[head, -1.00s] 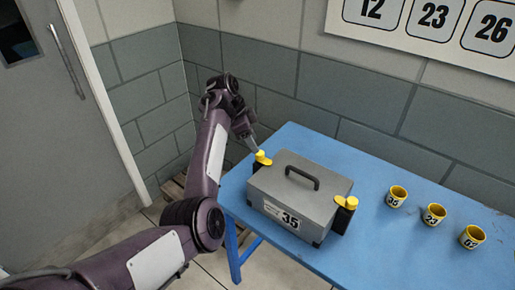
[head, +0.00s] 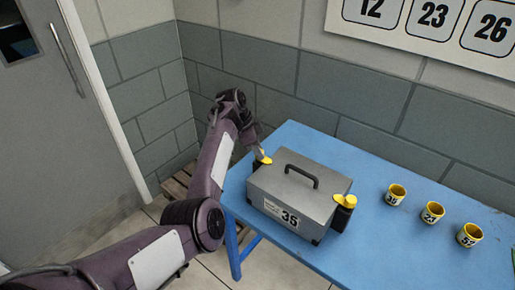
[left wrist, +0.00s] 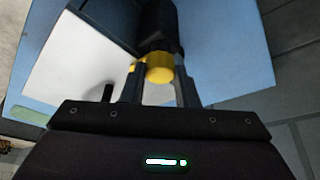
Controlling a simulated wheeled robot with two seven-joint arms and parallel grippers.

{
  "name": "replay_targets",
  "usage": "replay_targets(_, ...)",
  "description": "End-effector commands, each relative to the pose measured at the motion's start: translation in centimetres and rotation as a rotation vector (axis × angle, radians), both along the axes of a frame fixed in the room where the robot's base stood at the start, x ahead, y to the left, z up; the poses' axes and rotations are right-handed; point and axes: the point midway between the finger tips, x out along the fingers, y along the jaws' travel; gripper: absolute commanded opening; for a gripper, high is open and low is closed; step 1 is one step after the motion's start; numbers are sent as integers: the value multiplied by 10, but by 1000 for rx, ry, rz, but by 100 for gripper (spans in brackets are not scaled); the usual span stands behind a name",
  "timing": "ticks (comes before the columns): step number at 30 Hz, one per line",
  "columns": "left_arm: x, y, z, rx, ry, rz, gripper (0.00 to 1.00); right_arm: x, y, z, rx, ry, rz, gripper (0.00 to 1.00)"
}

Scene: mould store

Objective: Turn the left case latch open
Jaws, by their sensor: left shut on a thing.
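A grey case (head: 262,190) with a dark top handle and a label reading 35 stands on the blue table. Its left latch (head: 266,160), yellow on a dark post, is at the case's left end. The latch also shows in the left wrist view (left wrist: 158,69), between my finger tips. My left gripper (head: 261,156) is shut on this latch, and the fingers cover part of it. The right latch (head: 345,199), also yellow on a dark post, is at the case's right end. My right gripper is not in view.
Three yellow cups with numbers, one of them (head: 396,195) nearest the case, stand on the right part of the blue table (head: 380,255). A grey block wall (head: 340,85) runs close behind. A wooden pallet (head: 175,187) lies on the floor at left.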

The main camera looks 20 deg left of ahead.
Motion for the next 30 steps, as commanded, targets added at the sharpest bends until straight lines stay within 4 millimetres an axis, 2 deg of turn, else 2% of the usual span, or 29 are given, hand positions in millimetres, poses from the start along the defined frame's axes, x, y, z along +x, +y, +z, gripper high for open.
replay_targets(8,-1,0,1,0,2,25,5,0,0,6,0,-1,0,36)
replay_targets(14,-1,-1,3,0,2,118,5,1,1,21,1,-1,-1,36)
replay_targets(30,-4,-3,4,3,1,602,5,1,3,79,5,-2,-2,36)
